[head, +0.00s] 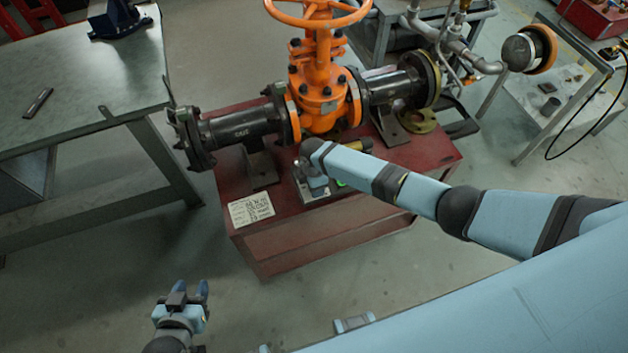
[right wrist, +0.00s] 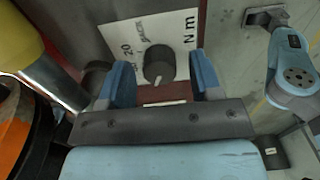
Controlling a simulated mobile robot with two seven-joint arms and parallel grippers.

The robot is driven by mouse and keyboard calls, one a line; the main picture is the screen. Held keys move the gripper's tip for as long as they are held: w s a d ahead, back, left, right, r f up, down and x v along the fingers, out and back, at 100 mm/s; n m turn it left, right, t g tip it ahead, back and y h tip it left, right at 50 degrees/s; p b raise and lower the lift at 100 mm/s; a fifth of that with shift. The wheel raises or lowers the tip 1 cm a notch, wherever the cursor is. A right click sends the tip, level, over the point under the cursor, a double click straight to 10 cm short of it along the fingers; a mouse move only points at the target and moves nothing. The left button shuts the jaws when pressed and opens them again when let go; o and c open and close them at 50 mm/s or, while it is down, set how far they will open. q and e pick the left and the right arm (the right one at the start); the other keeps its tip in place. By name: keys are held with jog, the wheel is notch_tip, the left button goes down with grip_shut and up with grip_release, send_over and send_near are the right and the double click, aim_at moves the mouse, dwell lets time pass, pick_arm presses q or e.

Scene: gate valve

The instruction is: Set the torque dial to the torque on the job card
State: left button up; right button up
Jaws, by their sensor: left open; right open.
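The torque dial (right wrist: 159,66) is a dark round knob on a pale panel (right wrist: 128,30) marked "20" and "N m" in the right wrist view. A short light mark shows on its lower side; other scale numbers are hidden or unreadable. My right gripper (right wrist: 162,84) is open, with one blue finger on each side of the dial; I cannot tell whether they touch it. In the head view my right wrist covers the dial. The job card (head: 250,209) lies on the red stand's front left corner, its text too small to read. My left gripper (head: 188,291) is open and empty, low at left.
The orange gate valve (head: 318,88) with black pipes stands on the red stand (head: 310,239). A yellow and silver tool shows beside the panel in the right wrist view (right wrist: 52,80). A metal workbench (head: 75,85) stands at left. Open floor lies before the stand.

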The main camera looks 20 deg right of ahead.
notch_tip(320, 180, up, 14)
dwell(0.5)
jog(key=shift+f, duration=0.1)
jog(key=s+a+f+m+t+y+p, duration=0.1)
jog(key=s+a+f+m+t+y, duration=0.2)
jog(key=s, duration=0.4)
jog(key=s+a+f+m+t+y, duration=0.1)
jog(key=s+a+m+t, duration=0.1)
jog(key=s+m, duration=0.35)
jog(key=s+d+r+m+t, duration=0.3)
jog(key=s+d, duration=0.1)
jog(key=s, duration=0.2)
jog(key=s+d+r+m+t+p, duration=0.1)
jog(key=s+d+r+m+t, duration=0.2)
jog(key=s, duration=0.3)
jog(key=shift+s+d+m+h, duration=0.15)
jog(key=shift+d+m+h, duration=0.25)
jog(key=shift+d+m, duration=0.15)
